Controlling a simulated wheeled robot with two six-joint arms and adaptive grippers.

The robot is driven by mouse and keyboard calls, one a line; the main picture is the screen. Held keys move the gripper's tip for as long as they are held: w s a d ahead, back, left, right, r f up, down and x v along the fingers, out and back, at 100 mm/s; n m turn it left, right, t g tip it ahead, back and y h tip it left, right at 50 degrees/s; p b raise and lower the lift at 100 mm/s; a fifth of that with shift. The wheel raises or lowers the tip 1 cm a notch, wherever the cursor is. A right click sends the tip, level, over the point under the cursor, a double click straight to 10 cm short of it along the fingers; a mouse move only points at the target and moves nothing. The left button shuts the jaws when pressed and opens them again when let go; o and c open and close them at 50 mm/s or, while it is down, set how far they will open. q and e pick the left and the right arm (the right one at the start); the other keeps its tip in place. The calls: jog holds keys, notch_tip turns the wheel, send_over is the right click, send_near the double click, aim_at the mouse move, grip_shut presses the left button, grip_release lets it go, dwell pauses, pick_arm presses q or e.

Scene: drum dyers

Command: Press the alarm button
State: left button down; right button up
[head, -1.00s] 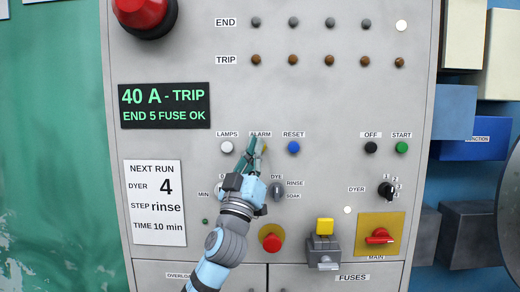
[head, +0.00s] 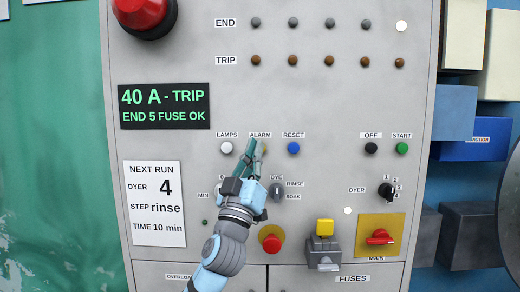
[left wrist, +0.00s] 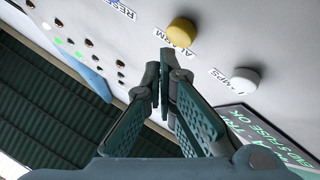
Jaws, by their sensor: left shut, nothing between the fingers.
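The alarm button is a round yellow button (left wrist: 181,32) on the grey control panel (head: 325,95). In the head view my left gripper's fingers cover nearly all of it, below the ALARM label (head: 260,135). My left gripper (head: 258,144) is shut and empty, its fingers pointing up at the panel. In the left wrist view the closed fingertips (left wrist: 165,66) are just below the yellow button, over part of its label. A gap shows between them and the button there. I cannot tell whether the tips touch the panel. My right gripper is not in view.
A white LAMPS button (head: 227,148) is left of the fingers and a blue RESET button (head: 293,148) right. A large red dome (head: 140,12) is upper left.

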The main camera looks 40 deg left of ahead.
pick_arm(q)
jog(key=s+d, duration=0.1)
jog(key=s, duration=0.1)
jog(key=s+d, duration=0.1)
jog(key=d, duration=0.1)
jog(key=shift+s, duration=0.4)
dwell(0.5)
